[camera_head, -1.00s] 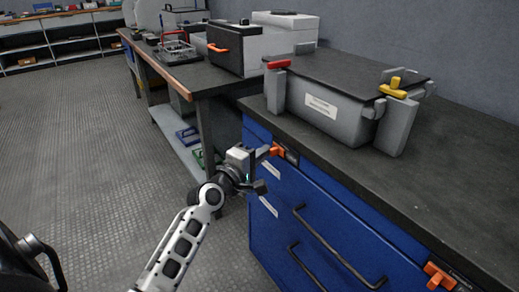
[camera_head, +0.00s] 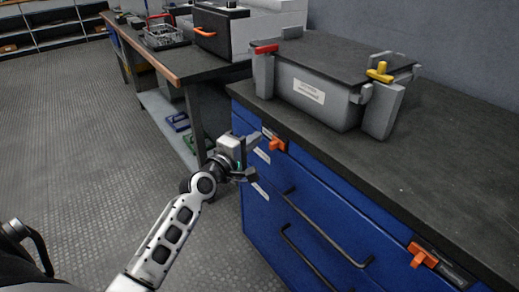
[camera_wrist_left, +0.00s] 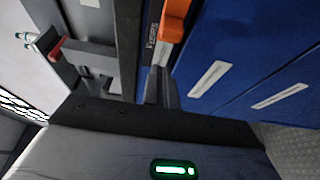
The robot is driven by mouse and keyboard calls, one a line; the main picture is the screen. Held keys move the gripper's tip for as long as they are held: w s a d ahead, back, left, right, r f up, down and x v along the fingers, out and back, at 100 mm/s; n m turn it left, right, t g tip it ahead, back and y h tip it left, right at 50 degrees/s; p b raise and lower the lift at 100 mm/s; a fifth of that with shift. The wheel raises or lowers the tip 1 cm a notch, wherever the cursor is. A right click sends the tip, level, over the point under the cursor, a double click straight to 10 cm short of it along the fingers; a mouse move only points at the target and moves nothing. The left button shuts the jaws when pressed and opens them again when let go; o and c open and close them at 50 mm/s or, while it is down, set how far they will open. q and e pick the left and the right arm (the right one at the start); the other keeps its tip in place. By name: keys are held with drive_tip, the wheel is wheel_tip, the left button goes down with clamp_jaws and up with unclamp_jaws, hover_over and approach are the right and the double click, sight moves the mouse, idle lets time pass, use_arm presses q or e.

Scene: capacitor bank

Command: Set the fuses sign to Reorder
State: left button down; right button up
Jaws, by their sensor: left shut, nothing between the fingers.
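An orange tab (camera_head: 277,145) sits on a dark label plate (camera_head: 268,132) at the left end of the blue cabinet's top edge. It shows large at the top of the left wrist view (camera_wrist_left: 174,22), beside small white lettering too blurred to read surely. A second orange tab (camera_head: 422,256) sits on another plate at the right. My left gripper (camera_head: 254,159) is just left of the first tab, shut and empty. In the left wrist view its fingers (camera_wrist_left: 161,84) point toward the tab; whether they touch it I cannot tell. My right gripper is not in view.
The blue cabinet (camera_head: 285,195) has drawers with black bar handles that stick out. A grey lidded case (camera_head: 325,95) with red and yellow latches stands on its dark worktop (camera_head: 440,150). A second bench (camera_head: 185,68) stands behind. The floor at left is clear.

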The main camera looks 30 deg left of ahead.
use_arm(q)
drive_tip(key=s+a, duration=0.1)
drive_tip(key=s, duration=0.9)
drive_tip(key=shift+p, duration=0.45)
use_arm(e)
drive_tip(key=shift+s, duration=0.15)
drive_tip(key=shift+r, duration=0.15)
